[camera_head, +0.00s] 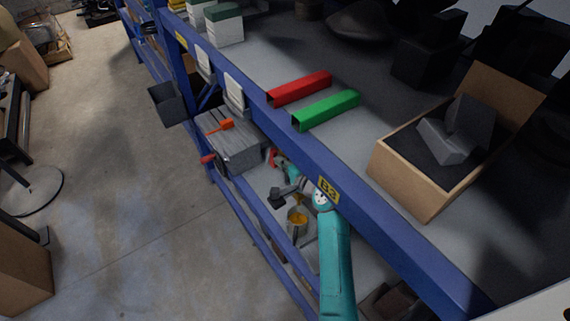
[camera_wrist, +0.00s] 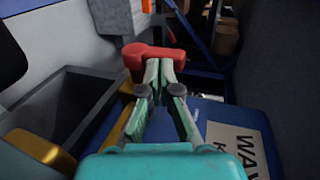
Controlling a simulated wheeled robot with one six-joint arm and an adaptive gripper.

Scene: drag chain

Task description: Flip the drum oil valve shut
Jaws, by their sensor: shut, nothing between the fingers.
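The red valve (camera_wrist: 150,52) shows in the wrist view as a thick handle with a rounded knob at its left end. My gripper (camera_wrist: 161,64) is shut and empty, with its fingertips in front of the handle and partly over it. I cannot tell whether they touch it. A blue container with a white lettered label (camera_wrist: 238,145), likely the drum, lies beneath the fingers. In the head view my gripper (camera_head: 287,170) is under the rack's blue beam, beside a small red part (camera_head: 273,158). The drum body is mostly hidden there.
A blue shelf beam (camera_head: 300,155) runs close above my arm. A grey box (camera_head: 232,142) with a red-orange handle sits left of my gripper. Red (camera_head: 300,89) and green (camera_head: 326,110) tubes lie on the upper shelf. A dark open bin (camera_wrist: 65,105) stands left in the wrist view.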

